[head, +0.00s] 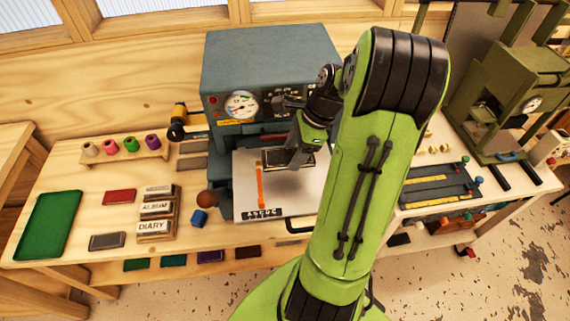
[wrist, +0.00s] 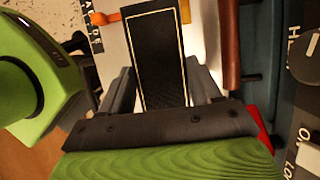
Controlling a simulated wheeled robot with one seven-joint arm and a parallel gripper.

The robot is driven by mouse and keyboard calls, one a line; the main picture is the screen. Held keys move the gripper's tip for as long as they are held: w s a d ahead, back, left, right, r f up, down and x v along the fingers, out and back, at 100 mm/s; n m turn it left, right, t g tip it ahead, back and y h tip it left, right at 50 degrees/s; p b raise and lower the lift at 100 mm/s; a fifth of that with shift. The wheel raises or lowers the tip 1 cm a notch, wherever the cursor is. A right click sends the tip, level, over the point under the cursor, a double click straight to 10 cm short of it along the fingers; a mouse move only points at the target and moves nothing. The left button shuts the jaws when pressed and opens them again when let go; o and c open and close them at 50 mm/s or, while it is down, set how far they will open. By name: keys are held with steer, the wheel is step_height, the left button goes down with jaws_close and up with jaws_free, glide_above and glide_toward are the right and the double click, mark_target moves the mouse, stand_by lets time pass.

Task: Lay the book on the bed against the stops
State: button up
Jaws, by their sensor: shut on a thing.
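A black book with a thin gold border (wrist: 157,60) lies between the two fingers of my gripper (wrist: 161,82) in the wrist view. In the head view my gripper (head: 303,155) is over the pale bed (head: 243,198) of the blue-grey press, with the dark book (head: 296,160) below it. A shadow lies on the bed under the book, which looks held slightly above it. An orange bar (head: 259,188) lies on the bed left of the book. A brown-red bar (wrist: 229,40) runs beside the bed in the wrist view. I cannot make out which parts are the stops.
The press body (head: 270,75) with its gauge stands behind the bed. An olive press (head: 510,100) stands at the right. My arm hides the bed's right side.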

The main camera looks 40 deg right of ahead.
mark_target(287, 173)
steer(key=f, duration=0.4)
steer(key=w+f, duration=0.1)
steer(key=f, duration=0.1)
steer(key=shift+b, duration=0.4)
steer(key=shift+s+f, duration=0.15)
steer(key=shift+f, duration=0.05)
steer(key=shift+s+r, duration=0.1)
steer(key=o, duration=1.1)
